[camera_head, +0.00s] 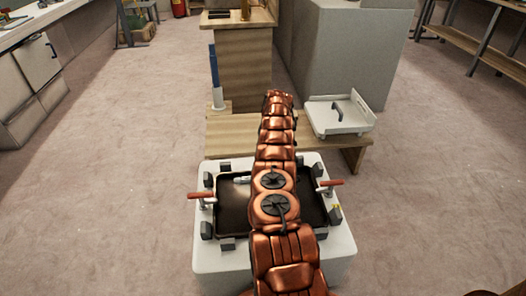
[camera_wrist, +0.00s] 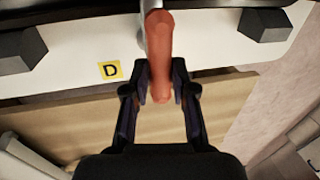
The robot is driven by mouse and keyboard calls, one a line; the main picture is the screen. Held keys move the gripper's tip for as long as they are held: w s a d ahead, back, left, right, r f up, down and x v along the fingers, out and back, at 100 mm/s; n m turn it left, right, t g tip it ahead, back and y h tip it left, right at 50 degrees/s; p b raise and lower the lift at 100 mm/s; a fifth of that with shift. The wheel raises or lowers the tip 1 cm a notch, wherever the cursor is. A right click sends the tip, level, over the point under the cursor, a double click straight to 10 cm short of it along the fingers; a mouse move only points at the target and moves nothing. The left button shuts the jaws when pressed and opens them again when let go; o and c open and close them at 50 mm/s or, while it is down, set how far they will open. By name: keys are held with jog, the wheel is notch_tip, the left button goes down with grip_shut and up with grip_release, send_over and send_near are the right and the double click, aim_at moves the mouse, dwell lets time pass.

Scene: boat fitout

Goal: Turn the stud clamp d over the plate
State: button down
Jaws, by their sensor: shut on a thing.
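In the wrist view, the red-orange handle of stud clamp d (camera_wrist: 159,45) points outward past the white rim, away from the dark plate edge at the top of the picture. A grey metal part shows at its top end. A yellow label "D" (camera_wrist: 110,70) is on the rim beside it. My gripper (camera_wrist: 161,76) has its two dark fingers closed on the handle's outer part. In the head view, my copper arm reaches over the dark plate (camera_head: 234,208) and hides the gripper and clamp d.
Two other red-handled clamps stand at the left (camera_head: 201,196) and right (camera_head: 330,184) of the white base (camera_head: 215,258). Dark blocks (camera_wrist: 265,24) line its rim. Beyond is a low wooden bench (camera_head: 228,135) with a white bracketed tray (camera_head: 345,122). Floor is clear on both sides.

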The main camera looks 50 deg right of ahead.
jog(key=shift+a+f, duration=0.1)
jog(key=c, duration=1)
grip_release()
jog(key=shift+s+d+r, duration=0.15)
jog(key=shift+d+r, duration=0.05)
jog(key=shift+r, duration=1.05)
jog(key=shift+s+d+r, duration=0.2)
jog(key=shift+r, duration=1.05)
jog(key=shift+s+d+r, duration=0.15)
jog(key=shift+d+r, duration=0.05)
jog(key=shift+r, duration=1.05)
